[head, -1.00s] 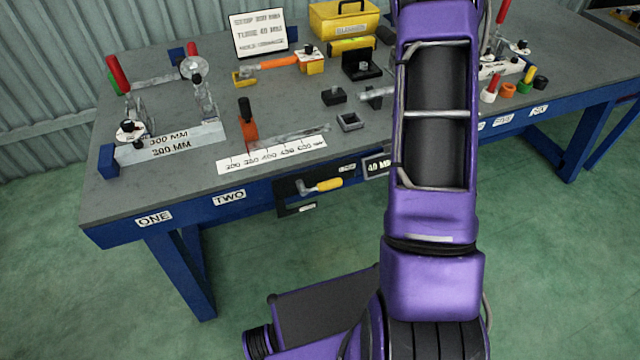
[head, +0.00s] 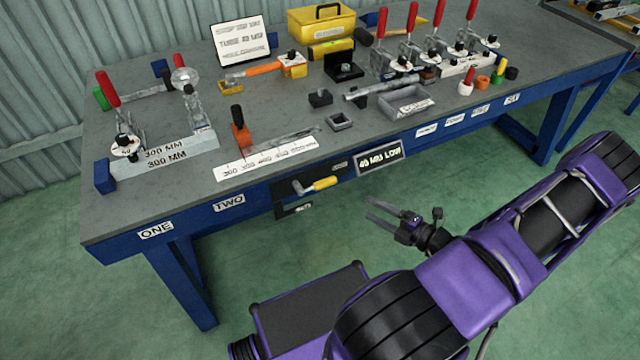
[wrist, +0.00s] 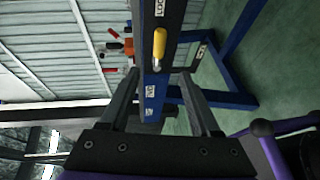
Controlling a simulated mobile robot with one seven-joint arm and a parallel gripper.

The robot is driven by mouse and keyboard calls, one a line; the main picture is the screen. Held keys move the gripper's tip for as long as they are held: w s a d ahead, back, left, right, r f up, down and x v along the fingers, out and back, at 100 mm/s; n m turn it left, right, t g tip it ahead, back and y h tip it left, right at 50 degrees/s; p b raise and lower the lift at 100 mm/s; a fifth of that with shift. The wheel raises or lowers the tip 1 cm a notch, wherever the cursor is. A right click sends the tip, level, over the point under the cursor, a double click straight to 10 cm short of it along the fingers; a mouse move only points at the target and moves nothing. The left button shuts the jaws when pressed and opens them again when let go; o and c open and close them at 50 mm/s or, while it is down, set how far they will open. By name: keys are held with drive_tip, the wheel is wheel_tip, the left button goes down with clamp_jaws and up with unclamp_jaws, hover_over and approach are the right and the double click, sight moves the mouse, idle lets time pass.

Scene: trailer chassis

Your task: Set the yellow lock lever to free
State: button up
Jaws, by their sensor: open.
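The yellow lock lever (head: 325,184) sits on a dark panel (head: 296,207) on the bench's blue front rail, below the ruler. Its yellow grip lies roughly level and points right, with a metal arm at its left end. In the wrist view the yellow lever (wrist: 159,48) stands upright in the picture, ahead of the fingers and a little above the gap between them. My gripper (head: 376,211) is open and empty, in front of the bench, to the right of and slightly lower than the lever, apart from it. The panel's small lettering is too blurred to read in the head view.
A small display reading "40 MM LOW" (head: 380,159) is on the rail right of the lever. The bench top (head: 220,190) carries red-handled clamps, a ruler strip (head: 270,157), a grey tray (head: 406,104) and a yellow box (head: 322,24). The floor in front is clear.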

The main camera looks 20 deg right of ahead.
sight(328, 185)
drive_tip(key=x, duration=1.7)
drive_tip(key=shift+w+r, duration=0.15)
drive_tip(key=shift+w, duration=0.1)
clamp_jaws()
idle(0.6)
